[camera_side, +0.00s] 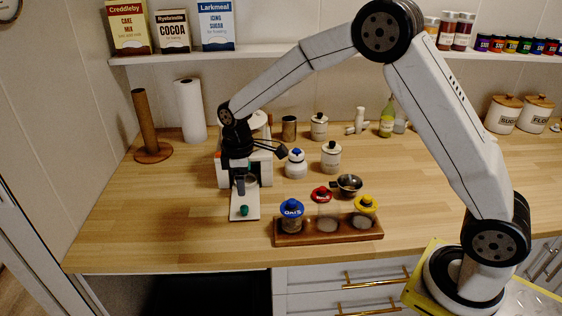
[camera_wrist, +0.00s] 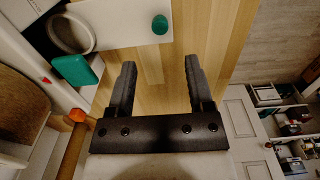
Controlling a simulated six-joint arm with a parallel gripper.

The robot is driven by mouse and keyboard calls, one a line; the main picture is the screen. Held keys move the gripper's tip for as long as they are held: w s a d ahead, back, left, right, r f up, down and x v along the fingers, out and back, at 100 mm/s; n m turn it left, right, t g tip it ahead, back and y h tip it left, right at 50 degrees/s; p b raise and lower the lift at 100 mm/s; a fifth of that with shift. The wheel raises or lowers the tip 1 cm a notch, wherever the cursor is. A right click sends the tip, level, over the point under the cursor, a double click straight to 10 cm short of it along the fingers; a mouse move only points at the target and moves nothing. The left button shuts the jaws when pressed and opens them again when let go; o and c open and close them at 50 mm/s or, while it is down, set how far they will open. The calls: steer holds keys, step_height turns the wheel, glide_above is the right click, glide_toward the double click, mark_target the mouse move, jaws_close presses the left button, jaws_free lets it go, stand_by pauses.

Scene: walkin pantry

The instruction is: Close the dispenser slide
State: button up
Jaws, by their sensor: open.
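The white dispenser (camera_side: 263,172) stands on the wooden counter, partly hidden behind my gripper. Its white slide (camera_side: 236,212) sticks out toward the counter's front edge, with a green knob (camera_side: 244,210) near its outer end. In the wrist view the slide (camera_wrist: 125,22) and the knob (camera_wrist: 160,25) show at the top, with a round grey-rimmed opening (camera_wrist: 70,33) further in. My gripper (camera_side: 240,190) points down close over the slide. In the wrist view my gripper (camera_wrist: 158,68) is open and empty, and the knob lies beyond the fingertips, not between them.
A wooden rack (camera_side: 330,236) with lidded jars stands to the right of the slide. A small metal bowl (camera_side: 348,185) and a white bottle (camera_side: 295,165) are behind it. A paper roll (camera_side: 190,110) stands at the back left. The counter left of the slide is clear.

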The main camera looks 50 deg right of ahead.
steer(key=shift+a, duration=0.1)
steer(key=c, duration=0.5)
steer(key=shift+s+a+n, duration=0.1)
steer(key=shift+a+n, duration=0.15)
steer(key=shift+n, duration=0.05)
steer(key=c, duration=0.4)
steer(key=s+a+n+h, duration=0.1)
steer(key=a+n, duration=0.2)
steer(key=s+a+r+n+h, duration=0.1)
steer(key=a+n, duration=0.2)
steer(key=n, duration=0.1)
steer(key=s+a+n+t+h, duration=0.1)
steer(key=a+n, duration=0.2)
steer(key=n, duration=0.1)
steer(key=shift+r+h, duration=0.15)
steer(key=shift+h, duration=0.25)
jaws_close()
steer(key=shift+s+a+r+n, duration=0.15)
steer(key=shift+a+n, duration=0.2)
steer(key=shift+n, duration=0.35)
